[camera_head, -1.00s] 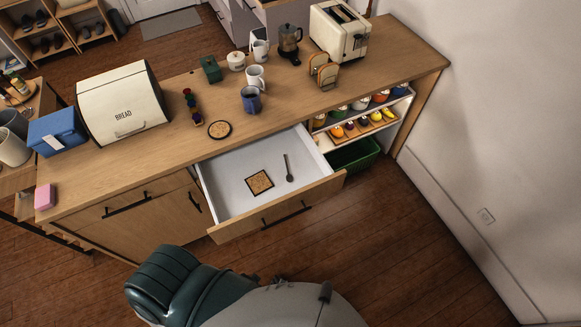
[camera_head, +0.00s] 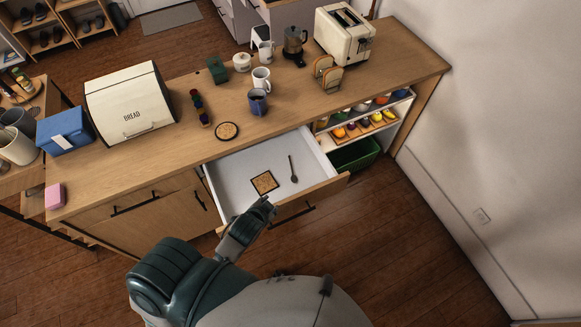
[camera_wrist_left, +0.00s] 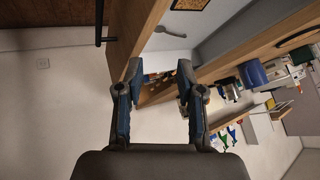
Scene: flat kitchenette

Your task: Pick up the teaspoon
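The teaspoon (camera_head: 293,169) is small and dark. It lies in the open white drawer (camera_head: 235,172), to the right of a square patterned coaster (camera_head: 264,183). It also shows in the left wrist view (camera_wrist_left: 171,31), beyond the fingertips. My left gripper (camera_head: 264,208) is at the front edge of the drawer, to the front left of the teaspoon and apart from it. In the left wrist view its two fingers (camera_wrist_left: 158,72) are spread with nothing held between them. My right gripper is not in view.
The drawer's wooden front stands near my left gripper. On the counter (camera_head: 185,150) are a bread box (camera_head: 130,103), a round coaster (camera_head: 227,131), a blue mug (camera_head: 257,102), a toaster (camera_head: 343,36) and toast in a rack (camera_head: 328,74). A green bin (camera_head: 355,154) sits beside the drawer.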

